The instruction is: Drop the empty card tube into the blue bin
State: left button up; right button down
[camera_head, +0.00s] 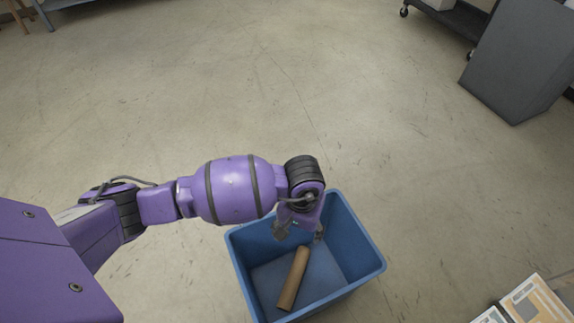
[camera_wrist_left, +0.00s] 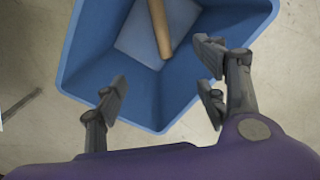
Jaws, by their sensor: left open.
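The brown card tube (camera_head: 293,278) lies inside the blue bin (camera_head: 360,262), on or near its floor and slanted. In the left wrist view the tube (camera_wrist_left: 160,28) shows in the bin (camera_wrist_left: 85,62), apart from my fingers. My left gripper (camera_head: 300,234) is over the far part of the bin, pointing down. Its fingers (camera_wrist_left: 165,90) are spread wide with nothing between them. The tube's lower end in the bin is in plain view in the head view. My right gripper is not in either view.
Boxes with printed labels (camera_head: 530,303) are at the lower right. A dark grey cabinet (camera_head: 520,60) stands at the upper right beside a dark wheeled cart (camera_head: 450,15). The concrete floor (camera_head: 300,90) beyond the bin is clear.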

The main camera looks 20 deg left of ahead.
pick_arm(q)
jog(key=shift+w+d+r, duration=0.1)
jog(key=shift+r, duration=1.05)
jog(key=shift+w+r, duration=0.1)
jog(key=shift+r, duration=1.05)
jog(key=shift+f, duration=0.1)
